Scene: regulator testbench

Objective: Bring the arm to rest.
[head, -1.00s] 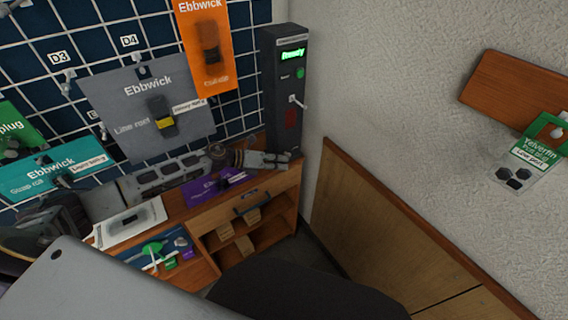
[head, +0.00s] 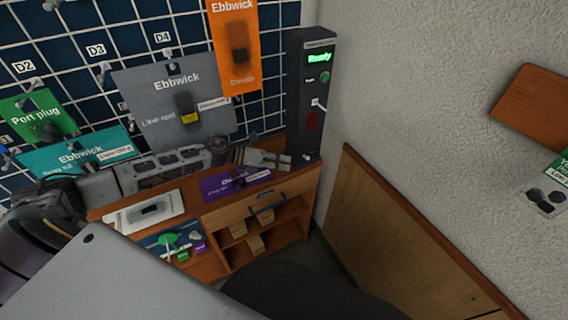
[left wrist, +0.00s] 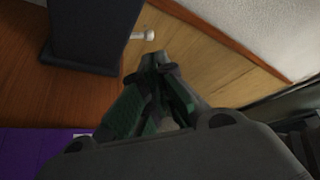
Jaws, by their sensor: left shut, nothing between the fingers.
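My left arm comes in from the left in the head view, along the back of the wooden bench. Its gripper (head: 281,161) is above the bench top, close to the foot of the dark tower (head: 308,95) and behind the purple card (head: 236,183). In the left wrist view its dark green-tinted fingers (left wrist: 153,60) are closed together with nothing between them. The tower's base (left wrist: 85,45) shows at upper left there, and the purple card (left wrist: 45,150) at lower left. My right gripper is in neither view.
Cards hang on the grid wall behind, including a grey one (head: 150,105) and an orange one (head: 232,65). A low wooden panel (head: 390,230) stands at the right. The tower's display reads "Ready".

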